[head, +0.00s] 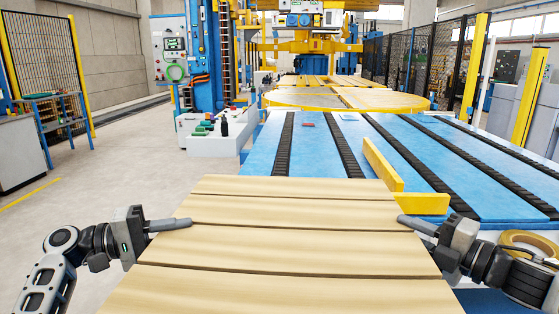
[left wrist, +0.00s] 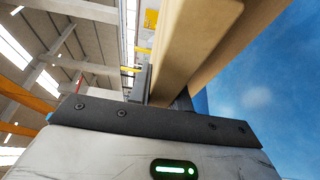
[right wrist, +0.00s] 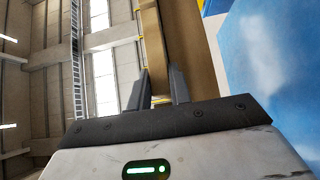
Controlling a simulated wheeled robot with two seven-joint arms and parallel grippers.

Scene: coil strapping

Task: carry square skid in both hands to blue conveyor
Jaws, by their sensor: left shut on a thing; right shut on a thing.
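The square skid (head: 285,245) is a pale wooden slatted platform in the lower middle of the head view, in front of the blue conveyor (head: 305,150). My left gripper (head: 180,224) is shut on its left edge. My right gripper (head: 412,222) is shut on its right edge. The left wrist view shows a wooden beam of the skid (left wrist: 190,50) at the fingers. The right wrist view shows a wooden beam of the skid (right wrist: 178,50) between the fingers. The conveyor has several dark roller strips running away from me. The skid hides its near edge.
A yellow angled stop (head: 385,168) stands on the conveyor, just beyond the skid's right far corner. A round yellow-rimmed table (head: 345,107) lies farther back. A tape roll (head: 530,240) sits at right. A white bench with small items (head: 215,145) stands left of the conveyor.

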